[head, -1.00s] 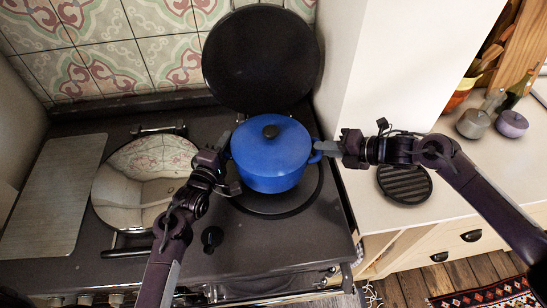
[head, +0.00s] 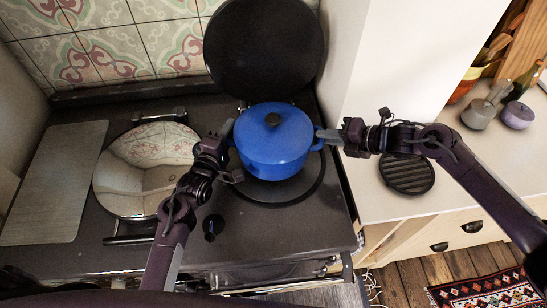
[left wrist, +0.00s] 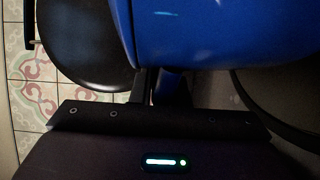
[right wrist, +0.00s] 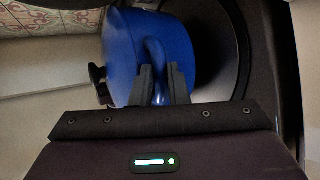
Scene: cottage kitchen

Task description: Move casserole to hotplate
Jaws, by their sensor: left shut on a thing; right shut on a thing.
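The blue casserole (head: 270,158), its lid with a black knob on, is upright over the round dark hotplate (head: 290,192) on the stove. The hotplate's front part shows; its back is hidden by the pot. I cannot tell whether the base touches it. My left gripper (head: 229,140) is shut on the casserole's left handle, mostly hidden; the left wrist view shows the fingers (left wrist: 163,88) against the blue side (left wrist: 215,35). My right gripper (head: 328,138) is shut on the right handle; the right wrist view shows its fingers (right wrist: 161,85) around the blue loop handle (right wrist: 155,55).
A raised black round cover (head: 264,45) stands right behind the casserole. A shiny closed cover (head: 146,170) and a metal plate (head: 55,185) lie to the left. A white wall (head: 375,60) is close on the right. A black ribbed trivet (head: 407,174) lies bare on the counter.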

